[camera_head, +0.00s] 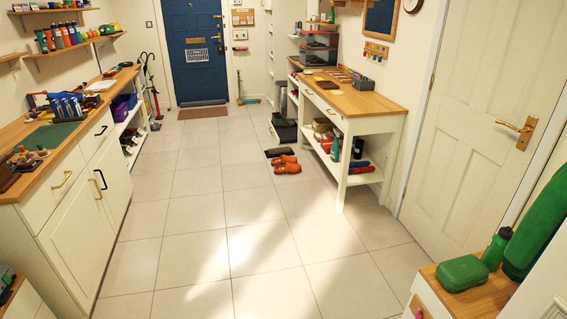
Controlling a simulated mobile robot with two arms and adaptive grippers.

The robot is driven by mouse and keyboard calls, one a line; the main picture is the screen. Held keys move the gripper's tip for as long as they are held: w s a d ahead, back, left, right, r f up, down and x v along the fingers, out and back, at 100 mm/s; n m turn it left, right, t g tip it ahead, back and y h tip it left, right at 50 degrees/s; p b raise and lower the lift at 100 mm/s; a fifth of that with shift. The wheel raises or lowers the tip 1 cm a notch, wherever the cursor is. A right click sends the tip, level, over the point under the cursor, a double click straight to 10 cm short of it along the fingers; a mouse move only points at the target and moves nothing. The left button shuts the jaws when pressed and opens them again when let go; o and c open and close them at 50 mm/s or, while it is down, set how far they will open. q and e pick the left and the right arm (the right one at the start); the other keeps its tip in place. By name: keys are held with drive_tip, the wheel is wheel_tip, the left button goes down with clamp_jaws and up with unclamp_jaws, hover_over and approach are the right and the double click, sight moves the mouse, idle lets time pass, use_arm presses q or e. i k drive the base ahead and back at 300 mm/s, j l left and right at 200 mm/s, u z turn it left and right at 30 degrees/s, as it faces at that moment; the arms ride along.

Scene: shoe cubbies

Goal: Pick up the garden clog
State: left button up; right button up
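A pair of orange clog-like shoes sits on the tiled floor, left of the wooden-topped bench on the right side. The nearer orange shoe (288,169) and the farther orange shoe (283,160) lie close together. Their fine details are too small to tell. Dark flat footwear (278,152) lies just behind them. Neither of my grippers is in view.
The wooden-topped bench (375,100) with open lower shelves stands right of the shoes. A worktop with cabinets (55,185) runs along the left. A green box (462,273) is on a wooden top at the lower right. The middle floor is clear.

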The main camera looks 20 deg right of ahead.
sight(284, 160)
drive_tip(key=i+l+z, duration=0.1)
drive_tip(key=i, duration=0.85)
drive_tip(key=i+z, duration=0.1)
drive_tip(key=i, duration=0.9)
drive_tip(key=i+z, duration=0.1)
drive_tip(key=i, duration=0.85)
drive_tip(key=i+j+z, duration=0.1)
drive_tip(key=i, duration=0.85)
drive_tip(key=i+l+z, duration=0.2)
drive_tip(key=i, duration=0.55)
drive_tip(key=i+j+z, duration=0.25)
drive_tip(key=i, duration=0.5)
drive_tip(key=i+z, duration=0.2)
drive_tip(key=i, duration=0.55)
